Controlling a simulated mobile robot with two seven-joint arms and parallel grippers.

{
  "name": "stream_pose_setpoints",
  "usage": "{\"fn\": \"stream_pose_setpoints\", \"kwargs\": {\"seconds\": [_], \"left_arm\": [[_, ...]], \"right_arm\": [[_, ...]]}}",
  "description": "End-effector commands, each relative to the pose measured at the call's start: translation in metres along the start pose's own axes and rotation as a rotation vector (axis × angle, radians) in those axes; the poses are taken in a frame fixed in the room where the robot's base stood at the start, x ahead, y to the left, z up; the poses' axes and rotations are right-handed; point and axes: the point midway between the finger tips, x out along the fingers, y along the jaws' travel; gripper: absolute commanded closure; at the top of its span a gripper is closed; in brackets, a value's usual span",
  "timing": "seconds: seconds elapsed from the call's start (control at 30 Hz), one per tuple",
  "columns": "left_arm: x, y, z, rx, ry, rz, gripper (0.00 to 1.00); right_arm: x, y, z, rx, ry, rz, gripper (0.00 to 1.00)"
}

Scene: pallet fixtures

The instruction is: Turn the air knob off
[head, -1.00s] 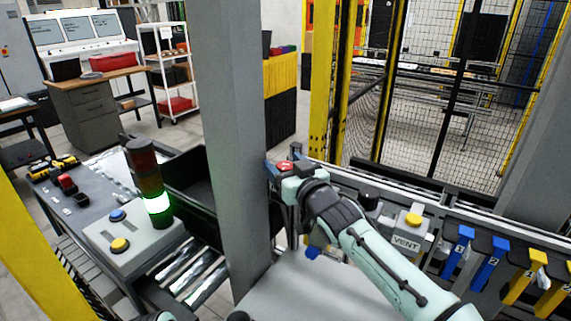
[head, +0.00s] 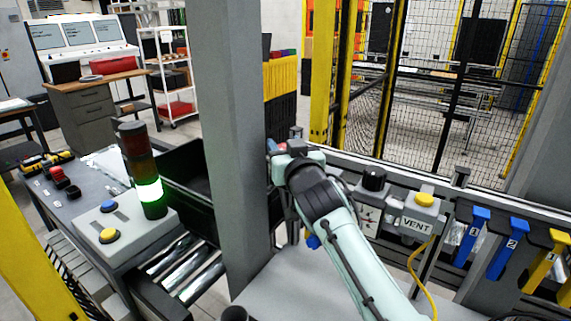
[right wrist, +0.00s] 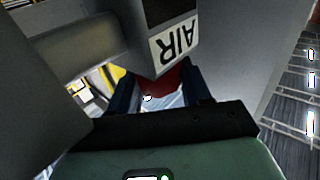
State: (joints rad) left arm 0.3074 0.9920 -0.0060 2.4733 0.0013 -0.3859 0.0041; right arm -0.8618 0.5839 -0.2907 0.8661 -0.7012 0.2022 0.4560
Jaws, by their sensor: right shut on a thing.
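The air knob is red (right wrist: 180,80) and shows in the right wrist view, just below a box with a white AIR label (right wrist: 174,44). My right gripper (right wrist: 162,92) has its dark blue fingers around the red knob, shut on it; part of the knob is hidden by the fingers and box. In the head view my right gripper (head: 277,150) is beside the grey post, and my wrist hides the knob. My left gripper is not in view.
A grey post (head: 228,150) stands close left of my right gripper. Right of my arm are a box with a black knob (head: 373,180) and a VENT box (head: 417,226) with a yellow button. Blue and yellow hooks (head: 470,236) hang farther right. A lit green stack light (head: 149,191) stands left.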

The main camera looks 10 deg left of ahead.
Motion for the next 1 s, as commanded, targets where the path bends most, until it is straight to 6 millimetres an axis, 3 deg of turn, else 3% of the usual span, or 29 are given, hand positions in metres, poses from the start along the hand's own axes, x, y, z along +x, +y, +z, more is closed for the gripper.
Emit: {"fn": "stream_pose_setpoints", "kwargs": {"seconds": [0.03,0.13,0.37,0.67,1.0], "left_arm": [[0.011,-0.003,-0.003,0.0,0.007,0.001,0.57],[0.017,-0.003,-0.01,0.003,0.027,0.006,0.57],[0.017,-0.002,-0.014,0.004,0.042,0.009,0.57],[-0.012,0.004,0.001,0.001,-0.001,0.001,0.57],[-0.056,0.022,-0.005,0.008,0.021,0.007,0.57]], "right_arm": [[0.0,-0.004,0.005,-0.002,0.004,0.024,0.82],[0.0,-0.004,0.004,-0.002,0.003,0.091,0.83],[0.001,-0.005,-0.001,-0.006,0.003,0.291,0.83],[0.001,-0.004,-0.006,-0.006,0.001,0.562,0.82],[0.001,-0.002,-0.006,-0.001,0.003,0.772,0.82]]}}
